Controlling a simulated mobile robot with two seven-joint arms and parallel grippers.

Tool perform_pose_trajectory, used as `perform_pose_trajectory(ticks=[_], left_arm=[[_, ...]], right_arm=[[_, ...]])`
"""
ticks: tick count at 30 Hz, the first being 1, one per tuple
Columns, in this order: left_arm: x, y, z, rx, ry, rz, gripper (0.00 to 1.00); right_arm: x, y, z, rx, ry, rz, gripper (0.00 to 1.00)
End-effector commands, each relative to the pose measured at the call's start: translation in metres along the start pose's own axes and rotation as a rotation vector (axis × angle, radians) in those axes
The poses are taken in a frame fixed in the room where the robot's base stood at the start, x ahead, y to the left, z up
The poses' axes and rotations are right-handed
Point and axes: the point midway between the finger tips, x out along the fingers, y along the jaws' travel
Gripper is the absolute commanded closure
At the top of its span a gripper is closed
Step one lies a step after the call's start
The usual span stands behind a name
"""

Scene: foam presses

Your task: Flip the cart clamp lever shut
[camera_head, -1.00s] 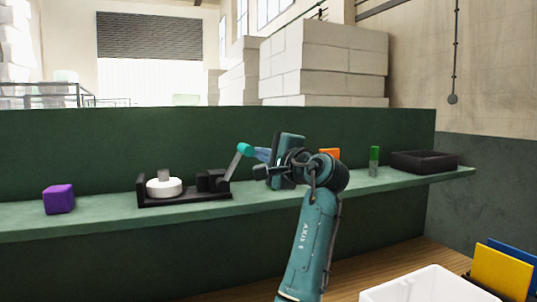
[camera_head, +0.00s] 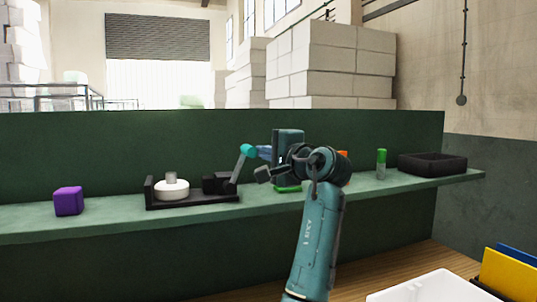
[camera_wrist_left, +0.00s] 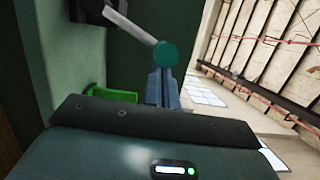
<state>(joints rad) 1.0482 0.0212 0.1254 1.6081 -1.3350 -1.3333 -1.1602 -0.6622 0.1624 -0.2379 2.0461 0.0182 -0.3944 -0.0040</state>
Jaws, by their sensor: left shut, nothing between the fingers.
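The cart clamp (camera_head: 218,183) is a black block at the right end of a black base on the green shelf. Its grey lever (camera_head: 238,168) rises from it, tilted to the right, with a teal knob (camera_head: 247,150) on top. In the left wrist view the lever (camera_wrist_left: 130,25) and knob (camera_wrist_left: 166,54) are at the top. My left gripper (camera_head: 262,153) is shut and empty, its blue fingers pointing at the knob from the right. In the wrist view the fingers (camera_wrist_left: 163,75) meet the knob's edge; I cannot tell whether they touch it. My right gripper is out of view.
A white round piece (camera_head: 172,190) sits on the black base (camera_head: 190,203). A purple cube (camera_head: 68,201) stands left. A green item (camera_head: 288,189) lies near my left wrist; a green-topped cylinder (camera_head: 381,163) and black tray (camera_head: 432,163) stand right. A white bin (camera_head: 430,288) is below.

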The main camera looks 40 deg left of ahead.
Motion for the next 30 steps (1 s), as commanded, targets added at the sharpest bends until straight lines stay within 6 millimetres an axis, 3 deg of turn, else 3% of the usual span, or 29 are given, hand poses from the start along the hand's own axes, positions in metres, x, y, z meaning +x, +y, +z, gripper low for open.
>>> perform_pose_trajectory(ticks=[12,30], left_arm=[[0.009,-0.019,0.037,-0.345,-0.003,0.085,1.00],[0.022,-0.018,0.088,-0.804,-0.002,0.201,1.00]], right_arm=[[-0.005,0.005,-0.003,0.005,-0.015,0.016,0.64],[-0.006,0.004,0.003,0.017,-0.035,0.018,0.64]])
